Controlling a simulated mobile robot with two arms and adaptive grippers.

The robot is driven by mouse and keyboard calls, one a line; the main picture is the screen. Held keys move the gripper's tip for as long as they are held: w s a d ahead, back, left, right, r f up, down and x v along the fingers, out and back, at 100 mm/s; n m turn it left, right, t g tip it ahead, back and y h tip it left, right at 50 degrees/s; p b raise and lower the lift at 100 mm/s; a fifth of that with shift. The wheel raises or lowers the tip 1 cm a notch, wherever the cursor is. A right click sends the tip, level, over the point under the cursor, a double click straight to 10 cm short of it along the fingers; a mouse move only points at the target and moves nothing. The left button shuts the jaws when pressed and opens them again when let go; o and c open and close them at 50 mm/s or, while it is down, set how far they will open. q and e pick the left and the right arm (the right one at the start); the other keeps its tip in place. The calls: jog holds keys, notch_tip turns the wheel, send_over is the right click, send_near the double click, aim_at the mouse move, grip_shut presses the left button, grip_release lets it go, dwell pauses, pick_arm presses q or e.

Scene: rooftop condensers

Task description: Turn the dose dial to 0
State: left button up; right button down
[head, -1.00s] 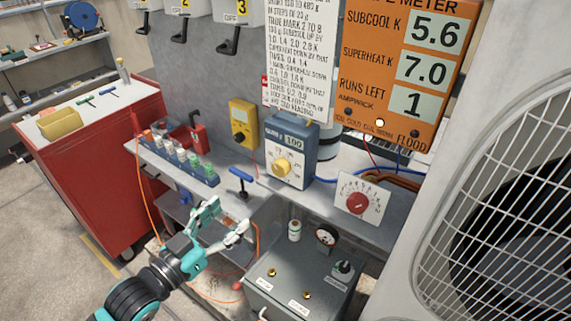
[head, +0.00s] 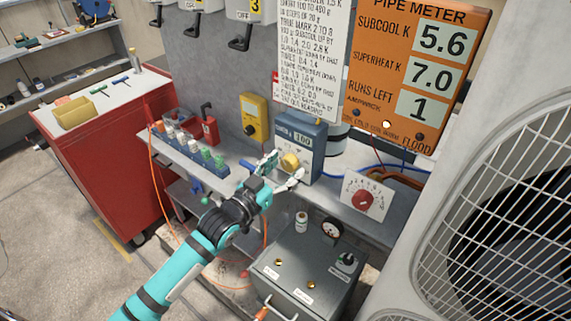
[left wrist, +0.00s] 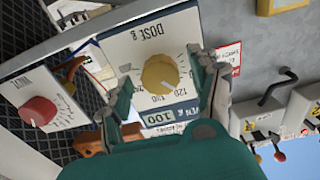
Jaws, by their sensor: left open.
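The dose dial is a round yellow knob (head: 290,161) on the pale face of a blue box (head: 314,142), whose display reads 100. In the left wrist view the dial (left wrist: 160,73) shows upside down with the word DOSE and numbers around it. My left gripper (head: 283,168) is open in front of the dial. In the left wrist view its fingers (left wrist: 162,80) stand on either side of the knob; I cannot tell whether they touch it. My right gripper is not in view.
An orange pipe meter (head: 410,75) reads 5.6, 7.0 and 1. A red knob on a white panel (head: 352,187) stands to the right. A rack of bottles (head: 190,150) and a yellow meter (head: 254,117) are left. A grey box (head: 300,265) stands below.

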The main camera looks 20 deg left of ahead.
pick_arm(q)
jog(key=shift+w+d, duration=0.15)
jog(key=shift+w, duration=0.15)
jog(key=shift+c, duration=0.3)
jog(key=c, duration=1.1)
